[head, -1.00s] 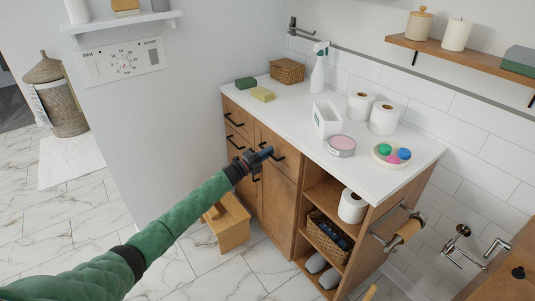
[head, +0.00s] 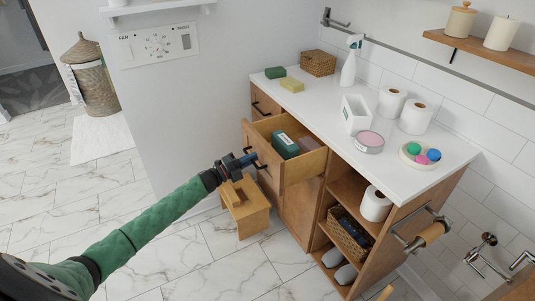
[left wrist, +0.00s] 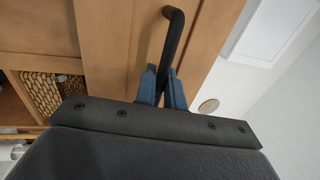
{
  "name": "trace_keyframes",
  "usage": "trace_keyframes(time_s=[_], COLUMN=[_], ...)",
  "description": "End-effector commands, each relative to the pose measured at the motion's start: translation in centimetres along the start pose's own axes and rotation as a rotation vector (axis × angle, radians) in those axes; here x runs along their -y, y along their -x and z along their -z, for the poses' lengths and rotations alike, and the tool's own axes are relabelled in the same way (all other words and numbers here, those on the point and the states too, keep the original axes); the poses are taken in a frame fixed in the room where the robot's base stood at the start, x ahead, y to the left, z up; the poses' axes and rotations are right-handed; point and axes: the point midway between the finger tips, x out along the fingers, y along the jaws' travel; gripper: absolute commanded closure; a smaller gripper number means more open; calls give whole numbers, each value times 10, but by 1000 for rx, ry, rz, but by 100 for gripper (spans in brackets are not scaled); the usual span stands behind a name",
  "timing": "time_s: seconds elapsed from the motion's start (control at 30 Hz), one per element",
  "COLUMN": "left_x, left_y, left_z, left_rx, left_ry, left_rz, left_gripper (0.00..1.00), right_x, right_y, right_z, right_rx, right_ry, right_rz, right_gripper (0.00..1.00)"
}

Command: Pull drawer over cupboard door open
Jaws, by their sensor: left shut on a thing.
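The wooden drawer (head: 303,166) over the cupboard door stands pulled out from the cabinet. A dark green box (head: 285,145) and a brownish block (head: 309,143) lie inside it. My left gripper (head: 251,158) is shut on the drawer's black bar handle (head: 262,163). In the left wrist view the blue fingertips (left wrist: 163,86) close on the black handle (left wrist: 173,38), which runs up from between them. The cupboard door (head: 298,212) below is closed and partly hidden by the drawer. My right gripper is not in view.
A small wooden stool (head: 246,207) stands on the floor below my left gripper. The white countertop (head: 318,109) holds sponges, a basket, a spray bottle, rolls and a bowl. Open shelves (head: 345,190) are right of the door.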

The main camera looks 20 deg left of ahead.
Motion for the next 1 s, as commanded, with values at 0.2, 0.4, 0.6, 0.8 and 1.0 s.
trace_keyframes(time_s=[0.2,0.4,0.6,0.8,1.0], left_x=[6,11,13,13,13], left_y=[44,66,74,75,75], left_z=[1,1,1,1,1], left_rx=[-1,0,-1,-1,-1], left_ry=[1,1,1,1,1], left_rz=[-3,-3,-1,-1,-1], left_gripper=[100,100,100,100,82], right_x=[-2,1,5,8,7], right_y=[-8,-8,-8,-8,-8], right_z=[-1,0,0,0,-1], right_rx=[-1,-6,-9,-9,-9], right_ry=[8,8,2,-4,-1], right_rz=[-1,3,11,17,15], right_gripper=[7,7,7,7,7])
